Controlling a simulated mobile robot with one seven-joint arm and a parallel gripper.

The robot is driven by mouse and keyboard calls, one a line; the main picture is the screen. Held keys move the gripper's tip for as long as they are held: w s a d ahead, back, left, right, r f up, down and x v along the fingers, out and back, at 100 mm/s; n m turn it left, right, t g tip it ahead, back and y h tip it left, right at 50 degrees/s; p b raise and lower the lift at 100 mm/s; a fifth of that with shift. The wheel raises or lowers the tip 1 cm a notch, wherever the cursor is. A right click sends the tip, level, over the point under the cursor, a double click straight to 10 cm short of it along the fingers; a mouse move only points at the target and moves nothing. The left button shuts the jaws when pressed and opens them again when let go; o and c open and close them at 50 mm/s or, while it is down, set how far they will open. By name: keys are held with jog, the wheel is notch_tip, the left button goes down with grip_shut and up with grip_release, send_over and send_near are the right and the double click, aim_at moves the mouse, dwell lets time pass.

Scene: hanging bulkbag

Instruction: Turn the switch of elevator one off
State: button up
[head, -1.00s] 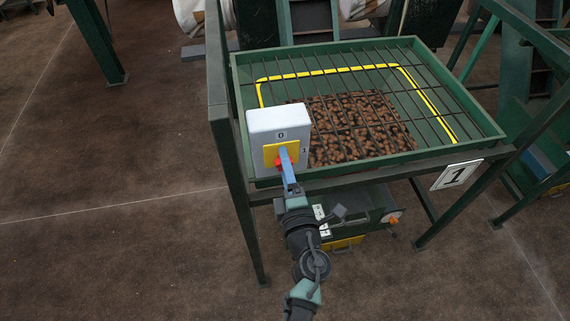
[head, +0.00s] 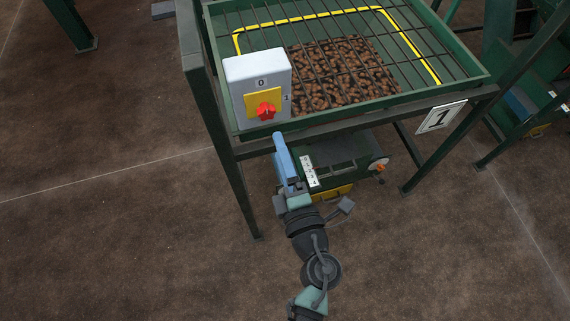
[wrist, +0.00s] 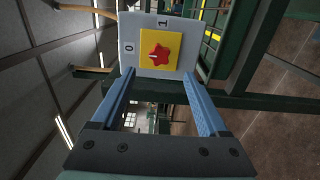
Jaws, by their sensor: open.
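The switch is a red knob (head: 266,110) on a yellow plate (head: 250,98) on the front of a pale grey box (head: 255,70). The box has a 0 above the plate and a 1 to its right. The knob also shows in the wrist view (wrist: 160,55), where a small pale mark seems to lie on the 0 side; its exact angle is hard to tell. My gripper (head: 278,138) is below and in front of the box, apart from the knob. In the wrist view its blue fingers (wrist: 159,78) are spread and empty, with the knob beyond them.
The box is at the front left corner of a green hopper (head: 468,82) with a bar grid over brown lumps (head: 345,75). A sign marked 1 (head: 440,117) hangs at its front right. A green machine (head: 345,155) is underneath.

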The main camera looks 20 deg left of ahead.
jog(key=shift+v, duration=1.35)
jog(key=shift+r, duration=0.1)
jog(key=w+d+r+m+t+h+b, duration=0.1)
jog(key=w+d+r+m+t+h, duration=0.25)
jog(key=r, duration=0.65)
jog(key=w+d+r+m+t+h+b, duration=0.1)
jog(key=w+d+r+m+t+h, duration=0.3)
jog(key=r, duration=0.6)
jog(key=d+r+m+t, duration=0.25)
jog(key=r+m, duration=0.25)
jog(key=r, duration=0.4)
notch_tip(320, 180, up, 12)
jog(key=s+d+m+t+h+b, duration=0.1)
jog(key=s+d+m+t+h, duration=0.15)
jog(key=m+h, duration=0.55)
jog(key=s+a+r+m+y+b, duration=0.1)
jog(key=s+a+r+m+y, duration=0.2)
jog(key=s+r, duration=0.4)
notch_tip(320, 180, up, 3)
jog(key=shift+a+r+m+y, duration=0.2)
jog(key=shift+m+y, duration=0.55)
jog(key=shift+y, duration=0.5)
